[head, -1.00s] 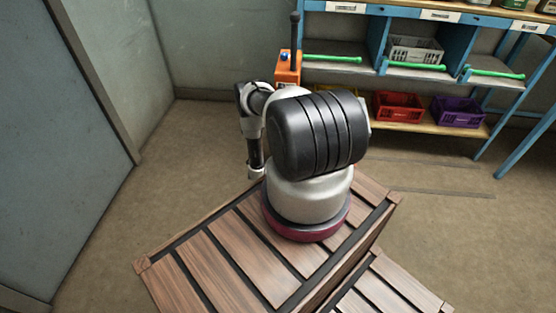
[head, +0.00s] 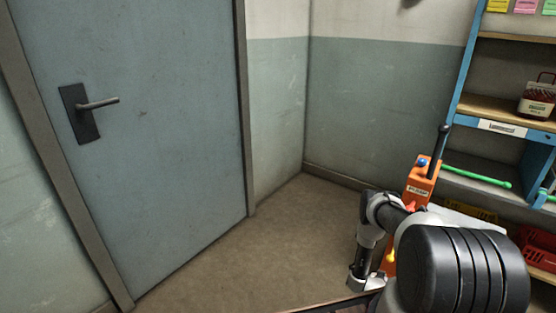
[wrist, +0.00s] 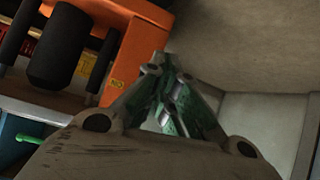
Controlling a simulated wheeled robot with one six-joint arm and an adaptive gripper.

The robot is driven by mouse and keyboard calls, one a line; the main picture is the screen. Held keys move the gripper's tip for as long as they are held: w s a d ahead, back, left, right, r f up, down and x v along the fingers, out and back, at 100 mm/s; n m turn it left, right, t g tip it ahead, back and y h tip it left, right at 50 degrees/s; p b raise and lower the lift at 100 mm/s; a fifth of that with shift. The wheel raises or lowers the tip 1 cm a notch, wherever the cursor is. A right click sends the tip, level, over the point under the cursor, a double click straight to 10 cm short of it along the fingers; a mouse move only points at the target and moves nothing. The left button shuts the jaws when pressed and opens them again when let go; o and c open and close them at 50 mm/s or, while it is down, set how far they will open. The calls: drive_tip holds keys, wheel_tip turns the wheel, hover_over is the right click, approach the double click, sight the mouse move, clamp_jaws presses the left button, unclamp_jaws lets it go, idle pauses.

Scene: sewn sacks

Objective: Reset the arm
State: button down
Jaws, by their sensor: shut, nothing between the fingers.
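My gripper (wrist: 172,98) shows in the wrist view with its green-sided fingers drawn together and nothing between them. In the head view my arm is folded at the lower right, with its dark rounded link closest to the camera. The gripper's fingertips cannot be made out clearly there. No sack shows in the current frames.
An orange machine (head: 420,186) with a black lever and blue knob stands behind my arm; its orange body (wrist: 128,58) also shows in the wrist view. A blue-framed shelf (head: 463,75) stands at right. A grey-blue door (head: 165,130) is at left. Floor (head: 270,245) between is clear.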

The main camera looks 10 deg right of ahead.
drive_tip(key=s+a+f+g+y, duration=0.5)
drive_tip(key=s+a+g+y, duration=0.1)
drive_tip(key=s+a, duration=0.45)
drive_tip(key=w+a+r+n+g+y, duration=0.1)
drive_tip(key=a+r, duration=0.1)
drive_tip(key=r, duration=1.3)
drive_tip(key=w+a+r+n+g+y, duration=0.1)
drive_tip(key=a+r+g, duration=0.15)
drive_tip(key=r, duration=1.15)
drive_tip(key=w+a+r+n+g+y, duration=0.1)
drive_tip(key=a+r+n, duration=0.15)
drive_tip(key=r, duration=1.25)
drive_tip(key=s+a+r+n+t, duration=0.1)
drive_tip(key=s+r, duration=0.4)
drive_tip(key=r, duration=0.8)
drive_tip(key=s+a+r+n+t+h, duration=0.1)
drive_tip(key=s+a+r+t, duration=0.3)
drive_tip(key=r, duration=0.9)
drive_tip(key=s+a+r+n+t, duration=0.1)
drive_tip(key=s+a+r+t, duration=0.1)
drive_tip(key=s+r, duration=0.6)
wheel_tip(320, 180, up, 5)
drive_tip(key=shift+s+a+r, duration=0.15)
drive_tip(key=shift+a+r, duration=0.05)
drive_tip(key=shift+a, duration=0.65)
drive_tip(key=shift+t, duration=0.25)
